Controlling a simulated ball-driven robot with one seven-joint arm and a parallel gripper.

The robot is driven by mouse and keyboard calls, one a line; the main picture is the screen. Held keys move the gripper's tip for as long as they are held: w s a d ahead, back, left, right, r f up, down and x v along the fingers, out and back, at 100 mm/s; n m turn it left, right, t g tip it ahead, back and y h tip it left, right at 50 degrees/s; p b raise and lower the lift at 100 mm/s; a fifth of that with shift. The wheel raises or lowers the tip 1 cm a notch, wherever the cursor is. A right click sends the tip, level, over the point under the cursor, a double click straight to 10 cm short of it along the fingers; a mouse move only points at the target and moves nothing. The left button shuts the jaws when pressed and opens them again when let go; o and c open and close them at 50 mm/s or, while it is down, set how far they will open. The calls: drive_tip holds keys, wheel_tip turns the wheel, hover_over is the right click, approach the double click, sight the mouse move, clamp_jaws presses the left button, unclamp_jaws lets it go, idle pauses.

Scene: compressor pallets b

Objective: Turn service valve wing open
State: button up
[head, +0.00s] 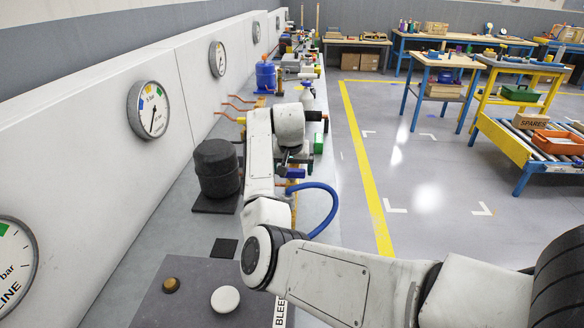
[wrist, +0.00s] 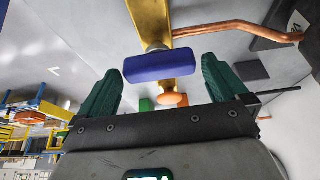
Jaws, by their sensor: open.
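A blue-violet wing handle (wrist: 160,65), which looks like the service valve wing, sits on a round stem on a yellow bar (wrist: 150,18) in the wrist view. It lies crosswise, slightly tilted. My gripper (wrist: 162,68) is open, with one dark green finger on each side of the wing in the picture. Gaps show between the wing and both fingers; I cannot tell the depth between them. In the head view, a small blue piece (head: 296,173) shows beneath my arm's end, and the arm hides most of the valve area.
A copper pipe (wrist: 240,32) bends beside the yellow bar. An orange knob (wrist: 173,99) and a green part show beyond the jaws. In the head view, a black cylinder (head: 216,168) stands left of my arm, near the gauge wall (head: 95,85).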

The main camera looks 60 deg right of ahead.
drive_tip(key=c, duration=0.8)
drive_tip(key=shift+r, duration=0.1)
drive_tip(key=shift+c, duration=0.2)
